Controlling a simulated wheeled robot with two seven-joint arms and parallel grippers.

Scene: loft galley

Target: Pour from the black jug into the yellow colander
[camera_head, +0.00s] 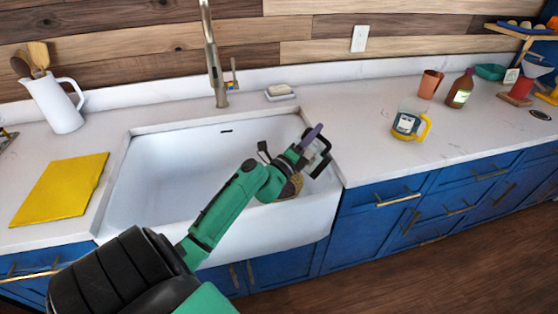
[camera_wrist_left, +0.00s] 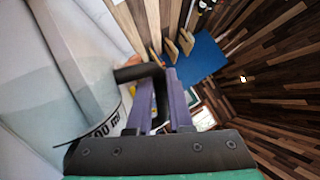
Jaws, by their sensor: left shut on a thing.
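My left gripper (camera_head: 311,139), with purple fingers, is over the right part of the white sink (camera_head: 165,185). It is shut on the black handle of a jug (camera_head: 325,160). In the left wrist view the jug's pale, see-through body (camera_wrist_left: 80,60) with "ml" markings fills the left side, and its black handle (camera_wrist_left: 140,72) lies at the fingers. In the head view the jug is mostly hidden by my gripper. A round tan-yellow thing (camera_head: 291,187), perhaps the colander, shows partly below my left wrist, at the sink's right front. Its contents cannot be made out.
A clear jug with a yellow handle (camera_head: 408,122) stands on the counter right of the sink. Behind it are an orange cup (camera_head: 430,84) and a brown bottle (camera_head: 460,88). A tall faucet (camera_head: 213,55) rises behind the sink. A yellow mat (camera_head: 60,190) lies at left.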

